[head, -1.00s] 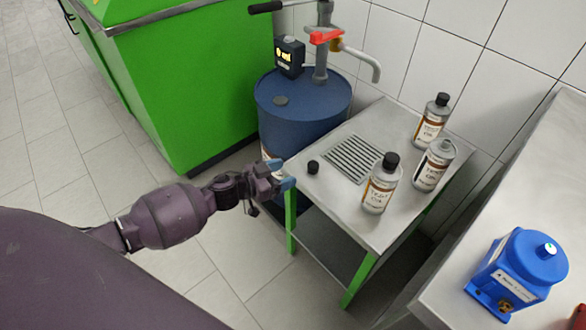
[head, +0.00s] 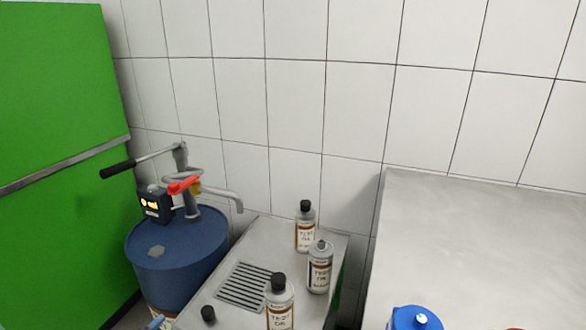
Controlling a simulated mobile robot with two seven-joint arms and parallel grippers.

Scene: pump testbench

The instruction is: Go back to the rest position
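Only a blue fingertip of my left gripper (head: 156,322) shows at the bottom edge in the head view, left of the metal side table (head: 262,240). Whether it is open or shut cannot be told. My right gripper is not in view. Three test oil bottles stand upright on the side table: a rear one (head: 305,228) with a black cap, a middle one (head: 319,270) without a black cap, and a front one (head: 280,305) with a black cap, cut by the bottom edge. A loose black cap (head: 208,314) lies on the table's left front.
A blue drum (head: 178,262) with a hand pump and red lever (head: 183,185) stands left of the side table. A green cabinet (head: 55,120) is at far left. A mostly bare metal worktop (head: 470,240) is at right, with a blue device (head: 414,319) at its front.

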